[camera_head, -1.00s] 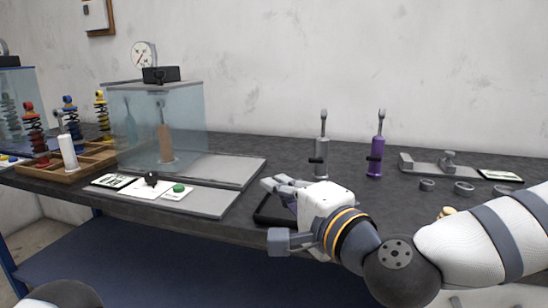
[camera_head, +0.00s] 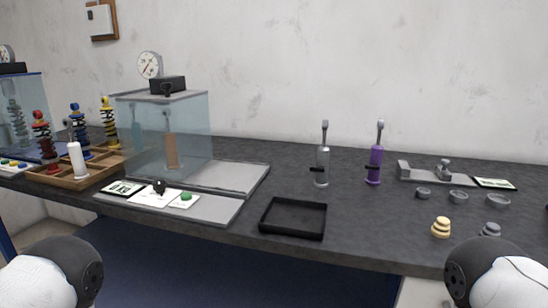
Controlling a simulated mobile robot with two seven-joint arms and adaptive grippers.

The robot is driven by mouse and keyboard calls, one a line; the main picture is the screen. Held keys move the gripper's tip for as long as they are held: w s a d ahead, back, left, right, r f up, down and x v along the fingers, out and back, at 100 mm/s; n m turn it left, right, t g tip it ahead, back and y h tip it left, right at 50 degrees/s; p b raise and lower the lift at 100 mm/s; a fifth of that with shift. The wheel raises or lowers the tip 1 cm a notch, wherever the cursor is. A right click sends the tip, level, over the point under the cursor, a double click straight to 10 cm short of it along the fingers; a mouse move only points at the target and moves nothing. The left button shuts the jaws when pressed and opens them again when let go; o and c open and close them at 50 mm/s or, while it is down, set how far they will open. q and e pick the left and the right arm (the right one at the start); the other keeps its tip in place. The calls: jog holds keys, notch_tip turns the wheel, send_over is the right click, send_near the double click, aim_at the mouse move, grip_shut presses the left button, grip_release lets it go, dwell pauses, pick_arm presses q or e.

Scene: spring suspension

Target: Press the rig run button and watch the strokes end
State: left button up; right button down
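The rig (camera_head: 215,178) stands on the bench at centre left, with a clear box guard (camera_head: 190,130) on it. Inside the guard is an upright brownish damper (camera_head: 171,150). A control panel (camera_head: 215,211) lies in front, with a green button (camera_head: 186,197), a black knob (camera_head: 159,186) and a small display (camera_head: 123,188). A round dial gauge (camera_head: 149,66) shows above the guard. Parts of my two arms show at the lower left and lower right corners. Neither gripper is in view.
A black tray (camera_head: 293,219) stands right of the panel. A grey pump (camera_head: 322,160) and a purple pump (camera_head: 375,158) stand behind it. Several rings and a yellow stacked piece (camera_head: 441,227) are at right. A wooden rack (camera_head: 75,182) with coil-over springs stands at left.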

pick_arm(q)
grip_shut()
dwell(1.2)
